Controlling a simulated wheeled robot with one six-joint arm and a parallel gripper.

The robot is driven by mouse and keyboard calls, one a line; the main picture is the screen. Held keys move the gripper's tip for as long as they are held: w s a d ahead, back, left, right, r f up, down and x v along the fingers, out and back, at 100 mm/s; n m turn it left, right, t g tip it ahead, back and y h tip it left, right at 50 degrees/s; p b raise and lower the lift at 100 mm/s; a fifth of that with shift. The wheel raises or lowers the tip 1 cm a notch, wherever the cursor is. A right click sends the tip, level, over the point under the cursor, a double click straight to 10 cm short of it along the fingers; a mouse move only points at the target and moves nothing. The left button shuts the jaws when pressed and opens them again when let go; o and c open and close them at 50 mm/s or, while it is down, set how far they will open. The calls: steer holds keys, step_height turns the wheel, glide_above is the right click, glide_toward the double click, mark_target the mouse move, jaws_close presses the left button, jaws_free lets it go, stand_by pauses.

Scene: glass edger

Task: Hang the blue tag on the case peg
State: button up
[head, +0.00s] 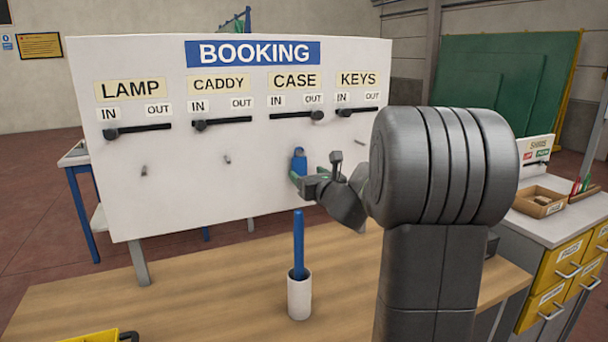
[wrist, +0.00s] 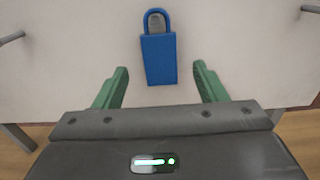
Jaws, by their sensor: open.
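The blue tag (head: 299,160) is upright against the white board below the CASE label. In the wrist view the tag (wrist: 159,60) shows a closed loop at its top, with a grey peg end (wrist: 155,20) inside the loop. It appears to hang on the case peg, which is hidden in the head view. My gripper (wrist: 162,84) is open, its green fingers spread to the left and right of the tag's lower part with gaps on both sides. In the head view my gripper (head: 308,184) is just in front of the board.
The lamp peg (head: 144,170), caddy peg (head: 227,158) and keys peg (head: 361,141) are bare. The CASE slider (head: 316,115) is at OUT; the LAMP slider (head: 110,133) is at IN. A white cup (head: 299,298) holding a blue rod (head: 299,245) stands on the wooden table (head: 200,305).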

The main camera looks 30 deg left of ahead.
mark_target(300, 167)
steer(key=b+v, duration=0.1)
steer(key=v, duration=0.9)
steer(key=shift+a, duration=0.15)
steer(key=p+x, duration=0.2)
steer(key=x, duration=1.1)
steer(key=shift+w+a, duration=0.25)
steer(key=shift+w, duration=0.1)
steer(key=shift+s+d+r+p, duration=0.1)
steer(key=shift+s+d+p, duration=0.25)
steer(key=shift+d, duration=0.05)
steer(key=shift+w+a, duration=0.1)
steer(key=shift+a, duration=0.05)
